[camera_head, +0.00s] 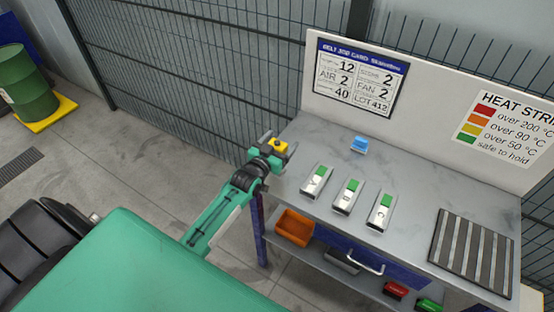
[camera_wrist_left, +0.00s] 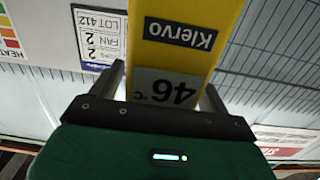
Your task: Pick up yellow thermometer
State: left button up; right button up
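The yellow thermometer (camera_head: 278,146) is in my left gripper (camera_head: 271,143), above the left end of the table. In the left wrist view the thermometer (camera_wrist_left: 218,25) is large and close, with a dark "Klervo" label and a grey display reading 46 °C. It stands between the two fingers of the left gripper (camera_wrist_left: 165,85), which appear closed against its sides. The head view shows no surface directly under the thermometer. My right gripper is in neither view.
A backboard (camera_head: 430,110) with signs stands behind. Orange, red and green bins sit on the lower shelf.

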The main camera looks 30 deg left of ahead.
pick_arm(q)
jog(key=c, duration=1)
